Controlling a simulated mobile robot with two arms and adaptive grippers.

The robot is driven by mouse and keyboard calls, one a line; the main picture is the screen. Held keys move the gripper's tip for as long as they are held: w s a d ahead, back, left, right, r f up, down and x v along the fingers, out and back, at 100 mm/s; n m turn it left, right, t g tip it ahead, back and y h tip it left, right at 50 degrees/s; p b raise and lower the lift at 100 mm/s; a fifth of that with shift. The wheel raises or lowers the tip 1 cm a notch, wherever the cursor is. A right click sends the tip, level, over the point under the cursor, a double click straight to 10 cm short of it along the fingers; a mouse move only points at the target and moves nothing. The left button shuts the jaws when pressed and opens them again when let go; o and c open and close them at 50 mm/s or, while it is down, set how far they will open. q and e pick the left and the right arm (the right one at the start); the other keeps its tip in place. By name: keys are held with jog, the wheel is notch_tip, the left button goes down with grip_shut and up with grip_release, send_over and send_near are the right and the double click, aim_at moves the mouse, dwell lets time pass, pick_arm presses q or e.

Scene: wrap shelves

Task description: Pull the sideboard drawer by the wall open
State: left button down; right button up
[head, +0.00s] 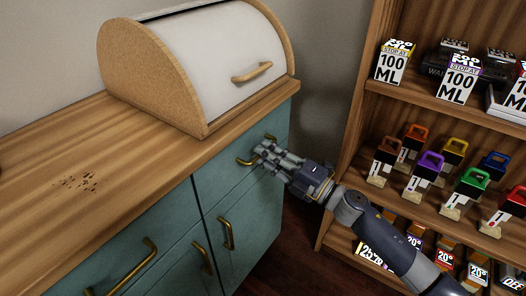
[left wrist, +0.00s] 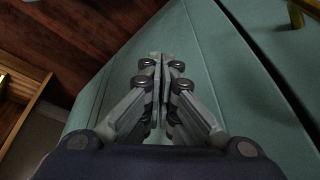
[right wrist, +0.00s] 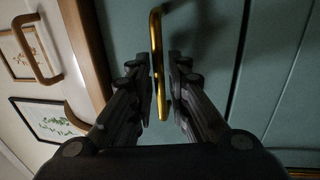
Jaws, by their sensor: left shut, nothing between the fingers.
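The teal sideboard (head: 130,250) stands at the left under a wooden top. Its drawer by the wall (head: 225,178) is at the far right end and looks closed, flush with the front. The drawer's brass bar handle (head: 244,161) is partly hidden by my right gripper (head: 262,155). In the right wrist view the handle (right wrist: 158,30) passes between the two fingers of my right gripper (right wrist: 161,62), which are parted with a narrow gap around it. My left gripper (left wrist: 160,60) is shut and empty, in front of a teal surface; it is not in the head view.
A bread box (head: 205,60) stands on the sideboard top. A wooden shelf unit (head: 350,150) with several boxes and coloured-handled items is at the right. Dark floor (head: 285,240) shows between them. Other brass handles (head: 227,233) stick out from the sideboard front.

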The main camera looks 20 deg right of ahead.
jog(key=shift+w+a+r, duration=0.15)
jog(key=shift+w+a, duration=0.25)
jog(key=shift+w, duration=0.2)
grip_shut()
